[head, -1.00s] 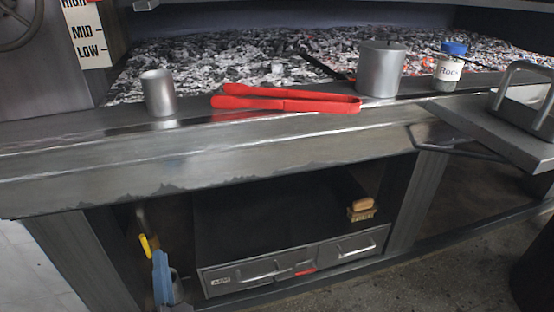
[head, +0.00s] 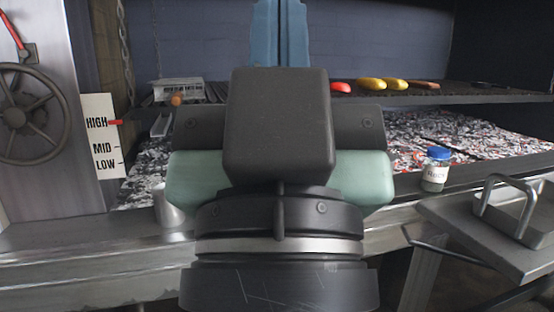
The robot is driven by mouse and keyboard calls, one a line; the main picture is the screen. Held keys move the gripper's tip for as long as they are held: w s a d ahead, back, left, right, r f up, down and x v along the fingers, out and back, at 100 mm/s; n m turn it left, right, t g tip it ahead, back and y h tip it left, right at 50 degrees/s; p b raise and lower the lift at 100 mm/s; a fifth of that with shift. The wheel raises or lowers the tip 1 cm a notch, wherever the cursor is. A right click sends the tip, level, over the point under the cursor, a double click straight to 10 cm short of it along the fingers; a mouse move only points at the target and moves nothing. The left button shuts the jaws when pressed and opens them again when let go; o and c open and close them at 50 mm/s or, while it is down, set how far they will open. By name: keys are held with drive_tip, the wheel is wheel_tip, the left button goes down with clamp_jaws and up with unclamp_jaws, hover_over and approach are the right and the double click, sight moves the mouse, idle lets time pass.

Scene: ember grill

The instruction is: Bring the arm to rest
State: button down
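My gripper (head: 279,25) stands upright in the middle of the head view, close to the camera. Its black hand and wrist with pale green side parts fill the centre. Two blue fingers point up above it, side by side with only a thin seam between them, so it looks shut. Their tips run to the top edge of the picture; I see nothing held. The hand is in front of the grill and hides the middle of the front ledge, including where the red tongs and the lidded metal pot were seen.
A metal cup (head: 168,212) stands on the ledge left of my wrist. A blue-capped jar (head: 436,170) stands on it at right. A side shelf with a metal handle (head: 508,212) juts out at right. The grate (head: 440,93) holds food. A handwheel (head: 32,115) is at left.

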wheel_tip(320, 180, up, 31)
drive_tip(key=p, duration=2.9)
drive_tip(key=shift+r, duration=0.15)
drive_tip(key=shift+a, duration=0.1)
